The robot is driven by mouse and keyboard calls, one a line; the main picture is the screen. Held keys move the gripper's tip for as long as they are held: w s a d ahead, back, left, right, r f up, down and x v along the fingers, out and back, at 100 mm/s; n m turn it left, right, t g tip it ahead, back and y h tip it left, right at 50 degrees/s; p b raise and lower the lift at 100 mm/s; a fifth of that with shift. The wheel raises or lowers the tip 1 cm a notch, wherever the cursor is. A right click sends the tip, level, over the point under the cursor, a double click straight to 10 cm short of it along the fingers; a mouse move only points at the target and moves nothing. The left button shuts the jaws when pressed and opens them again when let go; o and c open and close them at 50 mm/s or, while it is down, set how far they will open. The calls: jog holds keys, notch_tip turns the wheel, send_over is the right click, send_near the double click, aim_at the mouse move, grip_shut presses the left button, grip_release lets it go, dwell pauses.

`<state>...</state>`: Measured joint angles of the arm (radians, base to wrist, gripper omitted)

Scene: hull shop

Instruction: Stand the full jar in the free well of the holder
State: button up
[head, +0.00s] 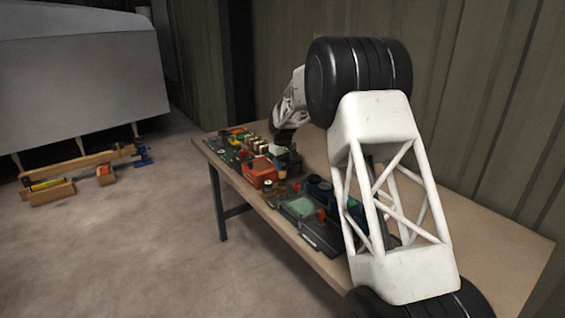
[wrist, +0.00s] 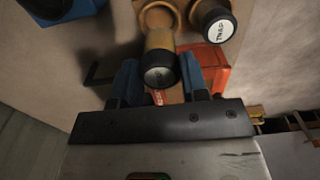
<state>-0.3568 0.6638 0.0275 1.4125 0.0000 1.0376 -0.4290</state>
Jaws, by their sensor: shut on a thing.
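In the wrist view, my gripper (wrist: 158,78) has its two blue fingers on either side of a jar (wrist: 160,42) with an amber body and a dark lid, and is shut on it. The lid faces the camera. Beyond the jar's far end is an amber-brown round shape (wrist: 153,14), partly hidden; I cannot tell whether it is a well of the holder. Beside it, at the right, stands another jar with a black lid and white label (wrist: 219,26).
An orange-red box (head: 259,173) stands on the crowded bench (head: 312,258); it also shows behind the right finger in the wrist view (wrist: 214,66). A blue object (wrist: 62,14) is at the wrist view's upper left. Small parts crowd the bench's far end. Its front right is bare.

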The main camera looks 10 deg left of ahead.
aim_at(283, 176)
jog(key=shift+f, duration=2.45)
jog(key=shift+f, duration=0.5)
jog(key=o, duration=0.9)
jog(key=shift+o, duration=0.2)
jog(key=shift+r, duration=0.1)
jog(key=shift+r, duration=3.8)
